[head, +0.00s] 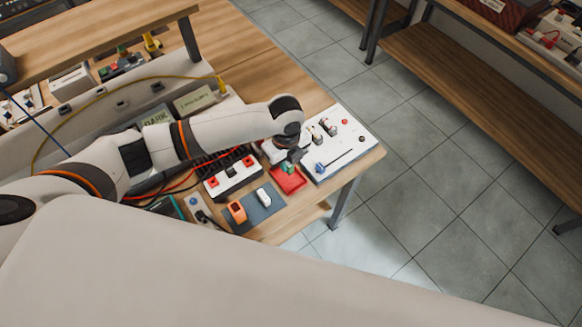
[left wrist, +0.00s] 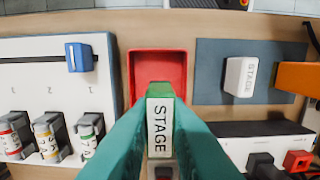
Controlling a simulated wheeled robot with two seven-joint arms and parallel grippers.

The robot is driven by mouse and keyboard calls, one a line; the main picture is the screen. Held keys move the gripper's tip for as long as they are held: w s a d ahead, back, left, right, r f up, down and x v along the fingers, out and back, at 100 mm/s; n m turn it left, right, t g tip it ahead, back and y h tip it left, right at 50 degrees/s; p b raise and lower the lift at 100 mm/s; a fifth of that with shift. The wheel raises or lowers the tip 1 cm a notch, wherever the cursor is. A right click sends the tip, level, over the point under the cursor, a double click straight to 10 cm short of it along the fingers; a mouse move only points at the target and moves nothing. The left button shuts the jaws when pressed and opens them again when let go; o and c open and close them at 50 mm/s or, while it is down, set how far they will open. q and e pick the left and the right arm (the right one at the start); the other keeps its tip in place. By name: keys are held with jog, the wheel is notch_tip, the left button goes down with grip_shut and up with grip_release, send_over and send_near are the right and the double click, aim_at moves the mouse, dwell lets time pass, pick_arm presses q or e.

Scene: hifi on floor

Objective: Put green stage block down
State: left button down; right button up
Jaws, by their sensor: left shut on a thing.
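The green stage block (left wrist: 160,120) has a white label reading STAGE and sits between the teal fingers of my left gripper (left wrist: 162,135), which is shut on it. In the head view the block (head: 288,168) shows small and green below my left gripper (head: 291,158), over the red tray (head: 291,187). In the left wrist view the block covers the near part of the red tray (left wrist: 134,75), whose far part looks empty. I cannot tell whether the block touches the tray floor. My right gripper is not in view.
A white panel (head: 352,133) with a blue slider knob (left wrist: 78,57) and several vials stands beside the tray. On the other side, a dark mat (left wrist: 215,70) bears a white STAGE block (left wrist: 240,76) and an orange object (left wrist: 298,77). Floor (head: 420,230) lies beyond the table edge.

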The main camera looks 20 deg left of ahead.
aim_at(288, 178)
pick_arm(q)
jog(key=shift+f, duration=0.85)
notch_tip(288, 178, down, 2)
jog(key=shift+d+f+p, duration=0.1)
jog(key=shift+f+p, duration=0.15)
jog(key=shift+p, duration=0.1)
jog(key=shift+f, duration=0.5)
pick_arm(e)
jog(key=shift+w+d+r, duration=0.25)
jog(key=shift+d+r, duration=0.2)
pick_arm(q)
jog(key=shift+f, duration=0.1)
jog(key=c, duration=1.4)
grip_release()
jog(key=shift+w, duration=0.1)
